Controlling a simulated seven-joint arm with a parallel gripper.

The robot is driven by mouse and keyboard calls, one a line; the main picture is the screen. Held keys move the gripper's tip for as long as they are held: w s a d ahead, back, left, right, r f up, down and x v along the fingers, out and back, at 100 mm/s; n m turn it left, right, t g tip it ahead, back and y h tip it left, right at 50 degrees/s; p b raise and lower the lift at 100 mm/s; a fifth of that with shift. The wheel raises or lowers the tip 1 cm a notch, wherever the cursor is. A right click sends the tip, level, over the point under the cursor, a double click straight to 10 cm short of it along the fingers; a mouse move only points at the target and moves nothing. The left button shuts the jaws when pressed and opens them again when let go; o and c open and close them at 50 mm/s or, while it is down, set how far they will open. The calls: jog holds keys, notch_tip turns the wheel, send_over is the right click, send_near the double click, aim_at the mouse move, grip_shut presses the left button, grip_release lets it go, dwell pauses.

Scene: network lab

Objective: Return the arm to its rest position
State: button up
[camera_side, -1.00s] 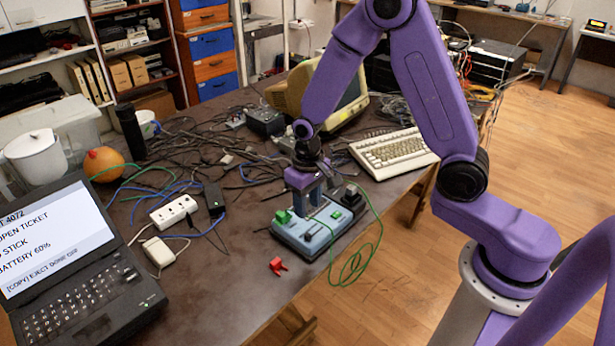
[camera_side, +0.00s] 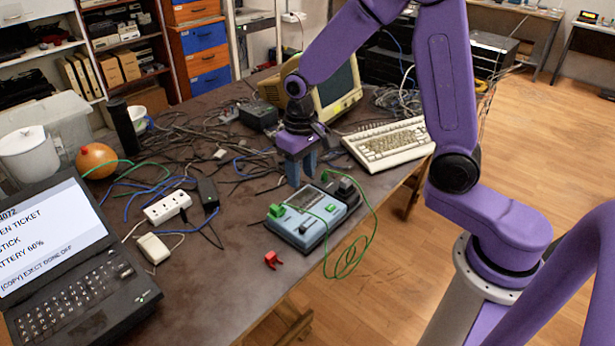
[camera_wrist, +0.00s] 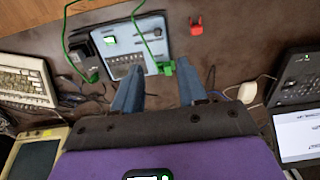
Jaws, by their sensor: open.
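My purple arm reaches in from the right in the side view. My gripper (camera_side: 302,172), with two blue-grey fingers pointing down, is open and empty. It hangs above the table just behind a light-blue device (camera_side: 308,218) that has green plugs and a small screen. In the wrist view the open fingers (camera_wrist: 157,88) stand apart, and the blue device (camera_wrist: 130,48) lies beyond their tips. Nothing shows between the fingers.
A red clip (camera_side: 272,260) lies in front of the device. A laptop (camera_side: 75,265), power strip (camera_side: 167,207), beige keyboard (camera_side: 388,145) and old monitor (camera_side: 338,90) surround the area. Many cables tangle on the table behind my gripper. A green cable (camera_side: 375,215) loops over the table edge.

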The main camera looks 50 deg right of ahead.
jog(key=s+r+n, duration=0.2)
jog(key=s+n, duration=0.2)
jog(key=s, duration=0.4)
jog(key=s+d+r+n, duration=0.1)
jog(key=s+n, duration=0.3)
jog(key=s, duration=0.4)
jog(key=s+r+n, duration=0.3)
jog(key=s+n, duration=0.1)
jog(key=s, duration=0.5)
jog(key=shift+d+r, duration=0.15)
jog(key=shift+r, duration=0.1)
dwell(0.5)
